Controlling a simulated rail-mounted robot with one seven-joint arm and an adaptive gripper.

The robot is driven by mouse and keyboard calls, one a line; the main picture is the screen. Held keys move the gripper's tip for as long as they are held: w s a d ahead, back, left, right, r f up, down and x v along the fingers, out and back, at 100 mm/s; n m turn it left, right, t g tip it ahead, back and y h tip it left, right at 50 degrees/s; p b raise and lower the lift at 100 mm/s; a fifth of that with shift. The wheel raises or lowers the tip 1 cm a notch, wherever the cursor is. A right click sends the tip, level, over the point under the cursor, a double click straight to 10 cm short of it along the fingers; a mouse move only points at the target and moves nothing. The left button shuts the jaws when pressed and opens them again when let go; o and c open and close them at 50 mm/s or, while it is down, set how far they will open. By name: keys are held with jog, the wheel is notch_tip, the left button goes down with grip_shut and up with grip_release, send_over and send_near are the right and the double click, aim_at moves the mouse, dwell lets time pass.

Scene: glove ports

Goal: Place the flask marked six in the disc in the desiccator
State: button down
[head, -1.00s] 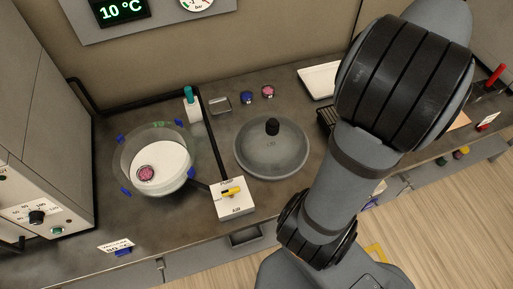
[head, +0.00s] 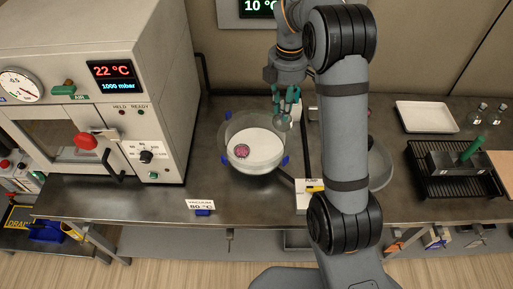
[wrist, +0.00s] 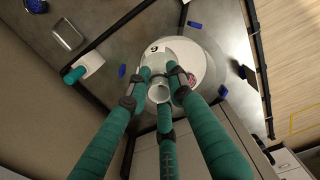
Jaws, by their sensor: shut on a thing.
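The flask (wrist: 159,92), clear with a dark six-like mark beside it, is between the teal fingers of my gripper (wrist: 160,82) in the wrist view. My gripper is shut on it. In the wrist view the disc (wrist: 205,62) is beyond the flask, partly hidden by the fingers.
The grey domed lid (head: 381,166) is right of the bowl, partly behind my arm. A large oven (head: 165,80) stands left. A white tray (head: 426,117) and dark rack (head: 440,185) are right.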

jog(key=shift+w+a+f+n+p, duration=0.15)
jog(key=shift+a+f+n, duration=0.45)
jog(key=shift+f, duration=1.3)
jog(key=shift+a+f+n+p, duration=0.2)
jog(key=shift+a+f+n, duration=0.35)
jog(key=shift+f, duration=1.4)
jog(key=shift+w+a+f+n+p, duration=0.15)
jog(key=shift+a+f+n, duration=0.45)
jog(key=shift+f, duration=1.3)
jog(key=shift+s+a, duration=0.1)
jog(key=shift+a, duration=0.05)
jog(key=shift+f, duration=0.2)
jog(key=c, duration=1.6)
grip_release()
jog(key=shift+o, duration=0.3)
notch_tip(320, 180, up, 12)
jog(key=b, duration=0.1)
jog(key=shift+r, duration=0.2)
